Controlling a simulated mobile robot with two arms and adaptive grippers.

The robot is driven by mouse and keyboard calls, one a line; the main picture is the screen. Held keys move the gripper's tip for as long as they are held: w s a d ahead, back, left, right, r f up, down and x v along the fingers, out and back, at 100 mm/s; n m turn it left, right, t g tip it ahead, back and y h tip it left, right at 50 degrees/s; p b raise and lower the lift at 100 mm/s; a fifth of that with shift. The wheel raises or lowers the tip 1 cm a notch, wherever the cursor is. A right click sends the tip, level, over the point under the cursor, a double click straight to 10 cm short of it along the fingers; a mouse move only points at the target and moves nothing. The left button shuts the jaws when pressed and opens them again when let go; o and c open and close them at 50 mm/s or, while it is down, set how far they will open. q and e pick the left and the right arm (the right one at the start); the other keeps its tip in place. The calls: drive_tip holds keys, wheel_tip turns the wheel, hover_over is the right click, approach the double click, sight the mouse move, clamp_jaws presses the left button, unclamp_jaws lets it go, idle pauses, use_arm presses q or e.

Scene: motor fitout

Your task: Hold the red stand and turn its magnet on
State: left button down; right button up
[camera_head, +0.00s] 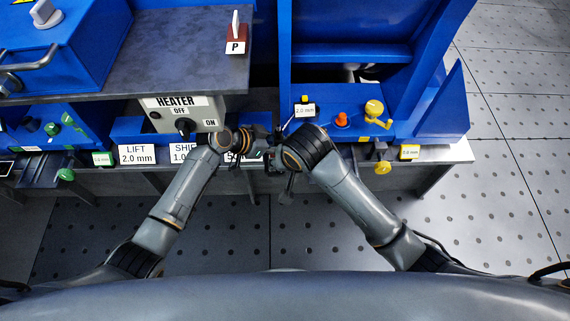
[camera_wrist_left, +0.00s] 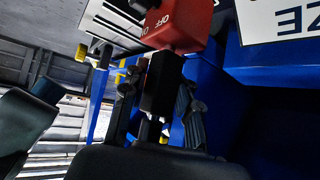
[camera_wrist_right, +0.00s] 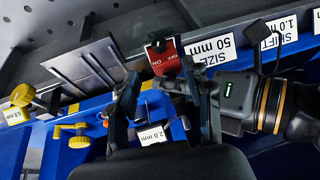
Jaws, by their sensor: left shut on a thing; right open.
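The red stand (camera_wrist_left: 180,25) shows at the top of the left wrist view, with ON and OFF lettering and a dark knob (camera_wrist_left: 142,4). A black block (camera_wrist_left: 162,85) joined to its underside sits between the fingers of my left gripper (camera_wrist_left: 158,100), which is shut on it. In the right wrist view the red stand (camera_wrist_right: 168,62) is just beyond the open fingers of my right gripper (camera_wrist_right: 165,90), with its lettered face and knob (camera_wrist_right: 155,45) turned toward them. I cannot tell whether the right fingers touch it. In the head view my forearms hide the stand.
A grey HEATER box (camera_head: 180,116) stands left of my grippers. Labels for SHIFT and SIZE (camera_wrist_right: 213,48) line the bench edge. A yellow knob (camera_head: 375,108) and an orange knob (camera_head: 342,119) sit on the blue machine to the right. The floor is open at far right.

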drive_tip(key=d+f+m+y, duration=0.1)
drive_tip(key=d+y, duration=0.3)
drive_tip(key=d, duration=0.1)
drive_tip(key=x, duration=1.2)
drive_tip(key=shift+w+a, duration=0.1)
drive_tip(key=shift+w, duration=0.05)
